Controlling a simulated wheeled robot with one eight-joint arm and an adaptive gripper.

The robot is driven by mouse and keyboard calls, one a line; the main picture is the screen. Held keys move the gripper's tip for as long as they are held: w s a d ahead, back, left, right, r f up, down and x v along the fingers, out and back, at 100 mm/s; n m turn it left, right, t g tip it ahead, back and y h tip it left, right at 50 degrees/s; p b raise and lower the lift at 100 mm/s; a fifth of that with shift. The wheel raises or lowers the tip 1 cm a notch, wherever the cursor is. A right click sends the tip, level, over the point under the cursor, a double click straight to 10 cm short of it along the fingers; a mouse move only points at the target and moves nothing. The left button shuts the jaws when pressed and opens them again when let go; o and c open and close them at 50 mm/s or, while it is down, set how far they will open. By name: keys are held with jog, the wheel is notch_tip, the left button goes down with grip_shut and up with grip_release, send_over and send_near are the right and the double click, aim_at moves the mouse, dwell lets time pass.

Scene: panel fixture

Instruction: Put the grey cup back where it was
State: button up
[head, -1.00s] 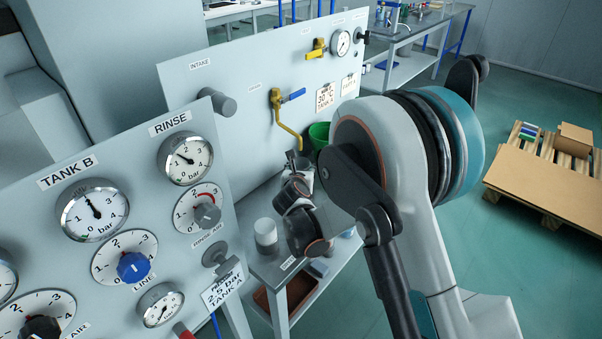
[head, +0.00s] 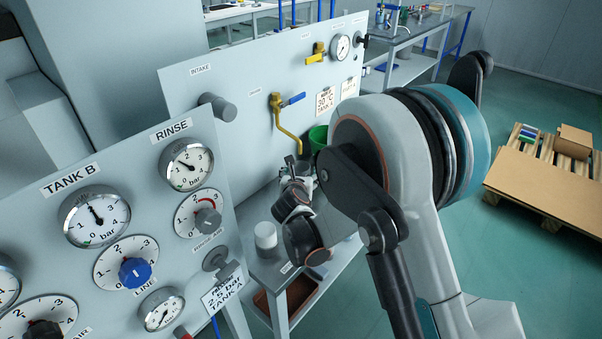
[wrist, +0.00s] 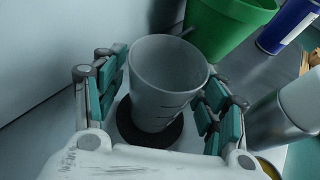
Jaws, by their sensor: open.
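The grey cup (wrist: 168,75) is upright in the wrist view, with darker marks on its side. It stands on or just above a dark round disc (wrist: 150,136); I cannot tell whether it touches. My gripper (wrist: 165,100) is open, with one teal-padded finger on each side of the cup. A gap shows beside the left finger; the right finger is close to the cup wall. In the head view my gripper (head: 303,169) is small and far off over the bench, and my arm hides most of the cup.
A green pot (wrist: 228,25) stands just behind the cup. A blue can (wrist: 290,24) and a pale cylinder (wrist: 284,112) stand to the right. The upright panel (head: 240,140) runs along the left. A white jar (head: 265,235) stands nearer on the bench (head: 262,268).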

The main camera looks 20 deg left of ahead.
jog(key=p+v, duration=0.2)
jog(key=v, duration=0.8)
